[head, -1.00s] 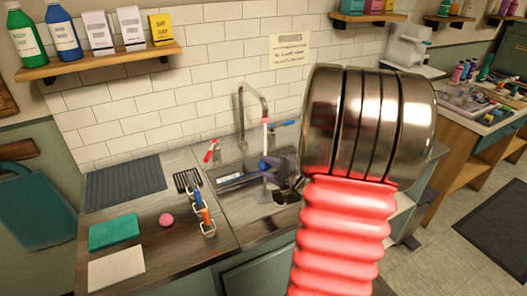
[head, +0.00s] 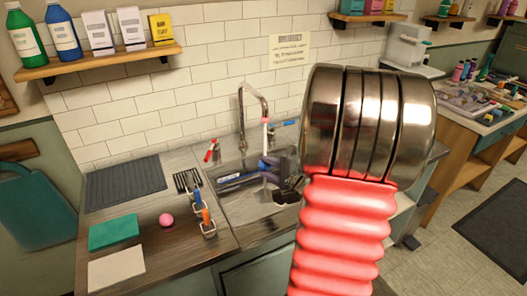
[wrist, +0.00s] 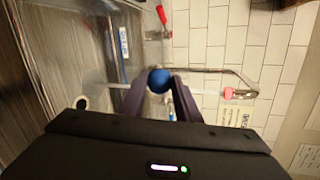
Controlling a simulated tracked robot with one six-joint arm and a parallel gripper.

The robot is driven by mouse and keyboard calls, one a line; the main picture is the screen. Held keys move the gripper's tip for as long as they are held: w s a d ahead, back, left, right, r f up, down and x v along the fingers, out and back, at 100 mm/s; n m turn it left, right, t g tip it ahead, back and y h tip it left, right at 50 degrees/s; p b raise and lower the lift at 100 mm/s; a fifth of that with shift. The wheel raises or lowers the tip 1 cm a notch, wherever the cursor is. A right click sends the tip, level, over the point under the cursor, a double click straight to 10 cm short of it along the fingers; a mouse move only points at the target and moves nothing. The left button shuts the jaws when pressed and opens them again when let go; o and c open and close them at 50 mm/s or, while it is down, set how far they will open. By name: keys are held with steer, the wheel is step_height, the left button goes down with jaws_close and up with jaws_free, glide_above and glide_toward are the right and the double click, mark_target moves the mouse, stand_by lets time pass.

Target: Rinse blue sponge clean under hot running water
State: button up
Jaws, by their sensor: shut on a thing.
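The blue sponge (wrist: 159,80) is round and sits between the two dark fingertips of my gripper (wrist: 159,86) in the wrist view. My gripper is shut on it. In the head view my gripper (head: 268,165) is over the sink (head: 240,203), below the tap (head: 247,95) with its red tip. A pale stream shows on both sides of the sponge in the wrist view, in line with the tap's red tip (wrist: 228,93) and the dark drain (wrist: 82,103). The red handle (head: 211,150) and blue handle (head: 283,122) flank the tap. I see no clear dirt on the sponge.
A pink ball (head: 166,220), a teal cloth (head: 114,231), a pale cloth (head: 116,269) and a rack with coloured clips (head: 205,218) are left of the sink. A dark ribbed mat (head: 125,184) lies behind them. My red arm hides the counter's right part.

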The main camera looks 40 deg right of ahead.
steer(key=s+a+r, duration=0.3)
steer(key=s+r, duration=0.1)
stand_by(0.8)
steer(key=shift+a, duration=0.1)
stand_by(0.6)
